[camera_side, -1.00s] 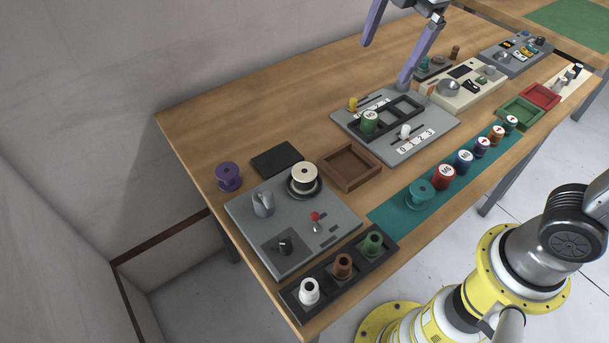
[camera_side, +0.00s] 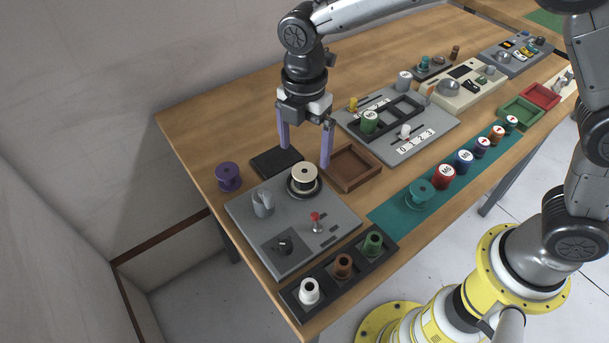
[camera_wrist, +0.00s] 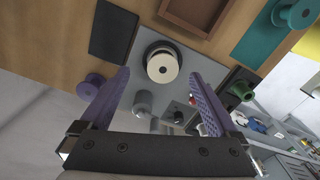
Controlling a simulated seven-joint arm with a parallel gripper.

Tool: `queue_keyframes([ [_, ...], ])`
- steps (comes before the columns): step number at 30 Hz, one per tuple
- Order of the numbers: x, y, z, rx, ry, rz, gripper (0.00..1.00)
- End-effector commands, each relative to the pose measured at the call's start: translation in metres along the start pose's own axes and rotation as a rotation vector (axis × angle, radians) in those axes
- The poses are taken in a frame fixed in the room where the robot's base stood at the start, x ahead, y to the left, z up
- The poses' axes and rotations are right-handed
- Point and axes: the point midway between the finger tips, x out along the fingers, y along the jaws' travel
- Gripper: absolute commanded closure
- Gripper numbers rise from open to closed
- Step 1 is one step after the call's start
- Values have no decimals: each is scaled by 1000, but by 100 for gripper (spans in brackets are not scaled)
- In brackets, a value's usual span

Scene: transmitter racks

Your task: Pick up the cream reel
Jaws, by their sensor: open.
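The cream reel (camera_side: 304,176) sits upright on a dark round seat on the grey panel (camera_side: 341,217) at the near left of the table. It also shows in the wrist view (camera_wrist: 162,67), above and between the finger tips in the picture. My gripper (camera_side: 305,158) is open and empty, its two purple fingers pointing down. In the side view the fingers are above and just behind the cream reel, near the black pad. In the wrist view my gripper (camera_wrist: 164,76) has its fingers spread on either side of the reel's line, with nothing between them.
A black pad (camera_side: 276,161) and a brown tray (camera_side: 352,167) lie behind the panel. A purple reel (camera_side: 228,177) stands to the left. The panel carries a grey knob (camera_side: 263,203) and a red-tipped lever (camera_side: 315,219). A black rack (camera_side: 318,288) with three spools stands in front.

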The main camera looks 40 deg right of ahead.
Motion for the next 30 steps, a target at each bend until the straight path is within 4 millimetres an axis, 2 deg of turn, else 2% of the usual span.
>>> queue_keyframes([
  [8, 21, -3, -3, 0, 0, -2, 4],
  [15, 54, -6, -7, 0, 0, -1, 4],
  [19, 61, -5, -7, 1, 0, 1, 4],
  [25, 61, -5, -7, 1, 1, 2, 4],
  [26, 61, -5, -7, 1, 1, 2, 6],
  [30, 61, -5, -7, 1, 1, 2, 31],
])
